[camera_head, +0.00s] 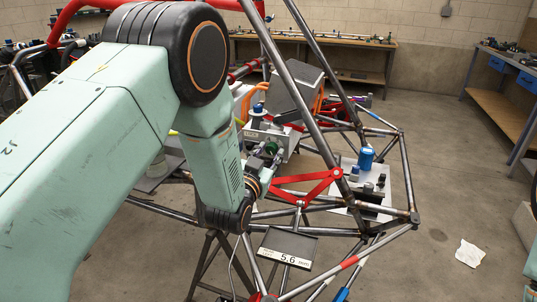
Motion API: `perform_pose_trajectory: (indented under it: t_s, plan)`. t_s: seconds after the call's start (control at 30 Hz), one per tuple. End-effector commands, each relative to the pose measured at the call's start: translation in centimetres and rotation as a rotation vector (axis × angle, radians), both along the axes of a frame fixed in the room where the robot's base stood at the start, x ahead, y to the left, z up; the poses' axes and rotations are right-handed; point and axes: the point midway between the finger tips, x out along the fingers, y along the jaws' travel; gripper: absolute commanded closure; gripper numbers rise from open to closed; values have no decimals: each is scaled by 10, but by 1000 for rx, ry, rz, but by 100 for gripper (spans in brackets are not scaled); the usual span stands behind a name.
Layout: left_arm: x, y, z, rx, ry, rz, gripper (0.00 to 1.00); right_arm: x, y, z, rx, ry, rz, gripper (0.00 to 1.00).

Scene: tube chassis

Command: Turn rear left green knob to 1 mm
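A small green knob (271,148) sits on the metal bracket in the middle of the tube chassis (318,130). My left arm comes in from the left and bends down. Its gripper (264,160) is at the green knob, its small fingers against or just beside it; contact is unclear. The fingers are too small and partly covered to tell whether they are open or shut. A dark display (288,247) below reads 5.6, with a unit that looks like mm. My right gripper is out of view.
Red bars (308,185) and steel tubes run close to the gripper. A plate (378,200) with a blue cap (366,158) and dark parts lies to the right. A white paper (470,252) lies on open floor. Workbenches (350,62) stand at the back.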

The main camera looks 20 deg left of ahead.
Motion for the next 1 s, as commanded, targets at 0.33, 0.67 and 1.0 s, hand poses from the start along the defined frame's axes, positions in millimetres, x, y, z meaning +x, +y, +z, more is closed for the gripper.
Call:
perform_pose_trajectory:
  t_s: [0.33,0.67,1.0]
  plan:
    - [0,1,0,-1,0,2,96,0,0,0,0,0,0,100]
    - [0,0,1,-87,1,1,100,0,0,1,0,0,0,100]
    - [0,0,1,-127,1,0,100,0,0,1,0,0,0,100]
